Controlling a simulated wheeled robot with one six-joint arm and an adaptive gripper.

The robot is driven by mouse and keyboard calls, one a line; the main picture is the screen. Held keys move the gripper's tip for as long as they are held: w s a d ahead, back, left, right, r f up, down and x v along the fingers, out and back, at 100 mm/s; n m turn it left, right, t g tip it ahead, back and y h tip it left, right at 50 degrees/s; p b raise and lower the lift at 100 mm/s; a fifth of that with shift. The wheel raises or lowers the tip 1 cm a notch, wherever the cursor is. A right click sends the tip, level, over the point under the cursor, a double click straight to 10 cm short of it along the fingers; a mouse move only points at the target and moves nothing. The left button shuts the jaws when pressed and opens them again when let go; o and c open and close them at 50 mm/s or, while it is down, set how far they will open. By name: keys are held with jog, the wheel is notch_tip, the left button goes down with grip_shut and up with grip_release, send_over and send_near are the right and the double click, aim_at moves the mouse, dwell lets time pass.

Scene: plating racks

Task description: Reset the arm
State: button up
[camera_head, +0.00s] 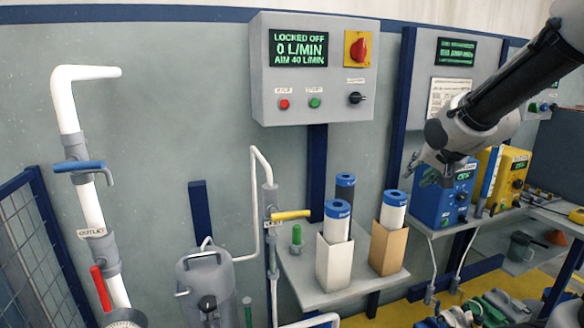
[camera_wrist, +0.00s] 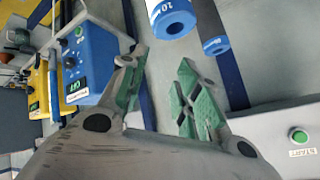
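My arm (camera_head: 500,80) reaches in from the upper right of the head view. My gripper (camera_head: 428,178) hangs low in front of the grey wall, just left of the blue box. In the wrist view my gripper (camera_wrist: 158,88) has its two green-padded fingers spread apart. Nothing shows between them. The head view shows the fingers small and partly merged with the blue box behind.
A blue box (camera_head: 446,205) and yellow box (camera_head: 513,178) stand on the right shelf. White blue-capped cartridges (camera_head: 393,212) stand in holders on the middle shelf (camera_head: 305,285). A control panel (camera_head: 263,80) reads locked off. Pipes (camera_head: 90,205) and fencing (camera_head: 35,250) stand left.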

jog(key=s+d+n+g, duration=0.3)
jog(key=s+n+g, duration=0.2)
jog(key=s, duration=2)
jog(key=shift+s+d+n+h, duration=0.2)
jog(key=shift+s+n+h, duration=0.1)
jog(key=shift+s+n, duration=0.15)
